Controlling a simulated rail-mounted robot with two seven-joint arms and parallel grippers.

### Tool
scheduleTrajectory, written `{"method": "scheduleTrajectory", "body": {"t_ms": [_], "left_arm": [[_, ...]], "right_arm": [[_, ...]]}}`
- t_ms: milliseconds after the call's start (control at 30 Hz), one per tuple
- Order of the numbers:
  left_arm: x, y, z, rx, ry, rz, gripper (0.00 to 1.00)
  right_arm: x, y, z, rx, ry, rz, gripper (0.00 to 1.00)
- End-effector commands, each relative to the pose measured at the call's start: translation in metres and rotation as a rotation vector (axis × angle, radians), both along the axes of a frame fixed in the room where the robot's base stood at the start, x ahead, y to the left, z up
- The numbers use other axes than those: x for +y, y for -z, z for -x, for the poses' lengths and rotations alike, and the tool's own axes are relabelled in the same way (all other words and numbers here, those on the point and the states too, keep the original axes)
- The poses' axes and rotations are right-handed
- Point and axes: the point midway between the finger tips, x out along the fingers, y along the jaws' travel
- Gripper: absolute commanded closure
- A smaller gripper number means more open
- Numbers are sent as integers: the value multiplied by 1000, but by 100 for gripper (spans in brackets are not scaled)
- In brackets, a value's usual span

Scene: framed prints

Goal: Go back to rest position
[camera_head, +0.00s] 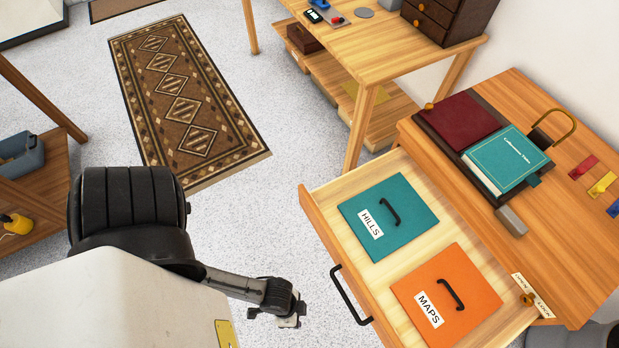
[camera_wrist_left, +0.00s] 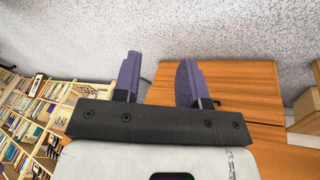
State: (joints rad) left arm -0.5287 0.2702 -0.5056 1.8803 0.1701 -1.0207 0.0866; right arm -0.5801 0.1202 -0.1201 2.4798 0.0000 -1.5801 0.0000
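In the head view, my arm comes in from the left and ends in my left gripper (camera_head: 291,321), low and left of the open drawer (camera_head: 318,212). It is apart from the drawer and its black handle (camera_head: 350,296). In the left wrist view, my left gripper (camera_wrist_left: 160,58) has its two purple fingers spread apart with nothing between them. In the drawer lie a teal folder labelled HILLS (camera_head: 405,235) and an orange folder labelled MAPS (camera_head: 463,268). My right gripper is not in view.
A teal book (camera_head: 506,157) and a dark red pad (camera_head: 457,122) lie on the wooden desk (camera_head: 565,250). Another wooden table (camera_head: 350,45) stands behind. A patterned rug (camera_head: 182,95) lies on the open floor. Bookshelves (camera_wrist_left: 35,115) show in the left wrist view.

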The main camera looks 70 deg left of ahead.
Motion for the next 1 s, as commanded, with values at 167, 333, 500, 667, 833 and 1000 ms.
{"method": "scheduleTrajectory", "body": {"t_ms": [167, 333, 500, 667, 833, 1000], "left_arm": [[40, -84, -24, 47, 40, -164, 61], [76, -170, -46, 13, -60, -245, 61], [102, -257, -72, -133, -193, -241, 61], [116, -310, -72, -141, -277, -235, 61], [115, -361, -70, -136, -273, -234, 61], [115, -419, -70, -137, -272, -234, 61]], "right_arm": [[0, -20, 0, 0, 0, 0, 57], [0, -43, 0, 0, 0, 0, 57], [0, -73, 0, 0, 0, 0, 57], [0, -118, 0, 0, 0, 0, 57], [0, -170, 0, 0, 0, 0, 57], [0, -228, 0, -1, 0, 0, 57]]}}
